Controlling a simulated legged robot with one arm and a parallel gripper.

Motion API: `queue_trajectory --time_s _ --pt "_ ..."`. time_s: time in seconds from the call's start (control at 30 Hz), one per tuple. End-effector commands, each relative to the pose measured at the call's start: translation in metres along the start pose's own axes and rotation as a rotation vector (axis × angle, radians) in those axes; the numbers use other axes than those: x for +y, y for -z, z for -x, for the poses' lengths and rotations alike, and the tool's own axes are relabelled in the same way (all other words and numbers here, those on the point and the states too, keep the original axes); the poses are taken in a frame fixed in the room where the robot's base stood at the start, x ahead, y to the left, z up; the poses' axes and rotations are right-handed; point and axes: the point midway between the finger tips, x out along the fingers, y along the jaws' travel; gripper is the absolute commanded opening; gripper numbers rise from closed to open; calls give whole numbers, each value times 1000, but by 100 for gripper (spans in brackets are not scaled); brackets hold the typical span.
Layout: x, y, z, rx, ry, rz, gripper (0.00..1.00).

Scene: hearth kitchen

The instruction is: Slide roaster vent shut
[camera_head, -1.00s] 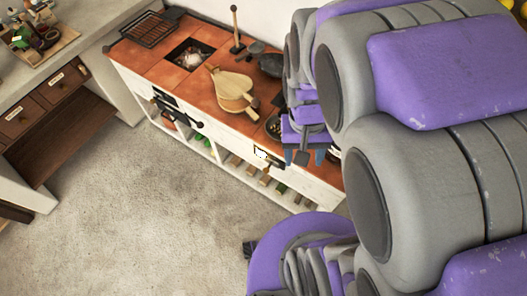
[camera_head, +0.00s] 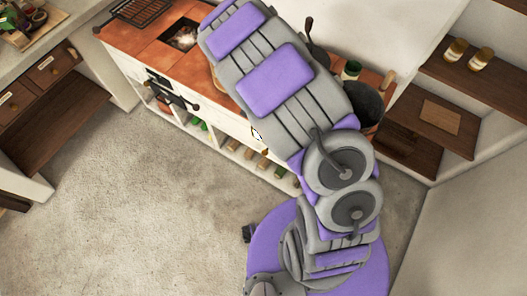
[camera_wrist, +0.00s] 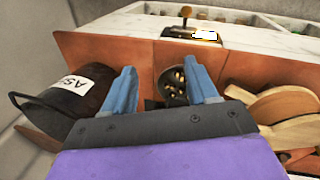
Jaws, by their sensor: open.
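In the wrist view, a dark vent plate with a brass knob (camera_wrist: 187,13) and a white label (camera_wrist: 205,35) sits at the front edge of the tiled hearth. Whether the vent stands open is too small to tell. In the head view, a white label (camera_head: 257,134) shows on the hearth's front, partly beside my arm. A round roasting pan with brown beans (camera_wrist: 173,82) is set in the hearth top. My gripper (camera_wrist: 162,72) is open and empty, its blue fingers over the tiles near the pan, apart from the knob. My arm hides the gripper in the head view.
A black bucket labelled as ash (camera_wrist: 75,97) stands left of my fingers. Wooden bellows (camera_wrist: 283,107) lie to the right. A grate (camera_head: 140,11) and a fire opening (camera_head: 181,36) are at the hearth's far end. The floor in front (camera_head: 130,210) is clear.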

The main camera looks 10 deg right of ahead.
Motion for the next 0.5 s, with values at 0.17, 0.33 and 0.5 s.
queue_trajectory --time_s 0.17,0.33,0.5 --pt "-39 -1 -56 -3 6 -12 58" --pt "-62 -7 -89 -10 15 -21 58" --pt "-71 -10 -102 -10 24 -27 58"
